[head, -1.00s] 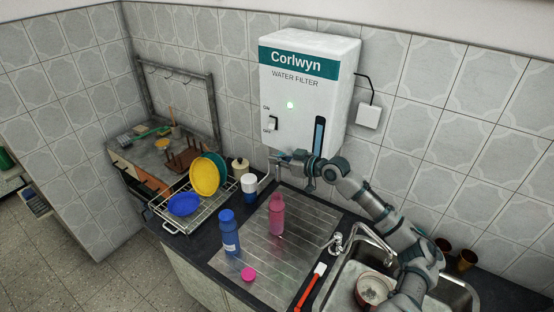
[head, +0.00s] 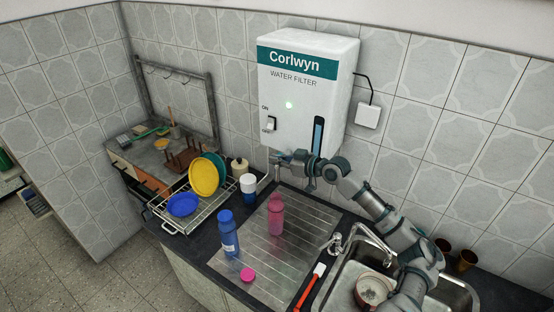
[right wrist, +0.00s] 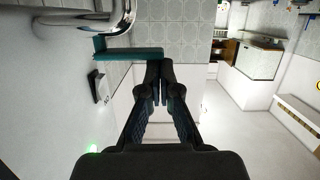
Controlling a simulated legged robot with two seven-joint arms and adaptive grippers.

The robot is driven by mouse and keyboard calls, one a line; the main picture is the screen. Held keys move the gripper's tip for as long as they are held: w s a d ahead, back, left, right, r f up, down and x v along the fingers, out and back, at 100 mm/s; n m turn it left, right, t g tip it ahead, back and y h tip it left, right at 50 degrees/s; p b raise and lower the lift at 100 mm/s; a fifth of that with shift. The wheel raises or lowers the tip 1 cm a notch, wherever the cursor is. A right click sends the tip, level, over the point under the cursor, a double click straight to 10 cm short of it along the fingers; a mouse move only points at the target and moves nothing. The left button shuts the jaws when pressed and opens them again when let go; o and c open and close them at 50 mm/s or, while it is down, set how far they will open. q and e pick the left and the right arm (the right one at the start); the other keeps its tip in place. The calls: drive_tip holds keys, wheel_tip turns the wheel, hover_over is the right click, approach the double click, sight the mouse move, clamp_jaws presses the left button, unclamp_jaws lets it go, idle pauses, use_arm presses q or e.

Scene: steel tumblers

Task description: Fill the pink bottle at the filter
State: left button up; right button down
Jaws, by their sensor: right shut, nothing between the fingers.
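The pink bottle (head: 276,215) stands upright on the steel drainboard (head: 288,258). The pink cap (head: 248,274) lies apart from it, nearer the front edge. The white water filter (head: 305,92) hangs on the wall behind, with a green light and a switch (head: 270,124). My right gripper (head: 280,158) is shut and empty just below the filter's lower edge, above and behind the bottle. In the right wrist view its closed fingertips (right wrist: 160,76) are close to a teal lever (right wrist: 128,53) near a chrome spout (right wrist: 85,20); I cannot tell whether they touch. My left gripper is out of view.
A blue bottle (head: 228,233) stands left of the pink one. A white and blue container (head: 249,187) and a dish rack (head: 177,222) with plates stand further left. A red-handled brush (head: 311,286) lies by the sink (head: 445,286), with its faucet (head: 368,236) under my right arm.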

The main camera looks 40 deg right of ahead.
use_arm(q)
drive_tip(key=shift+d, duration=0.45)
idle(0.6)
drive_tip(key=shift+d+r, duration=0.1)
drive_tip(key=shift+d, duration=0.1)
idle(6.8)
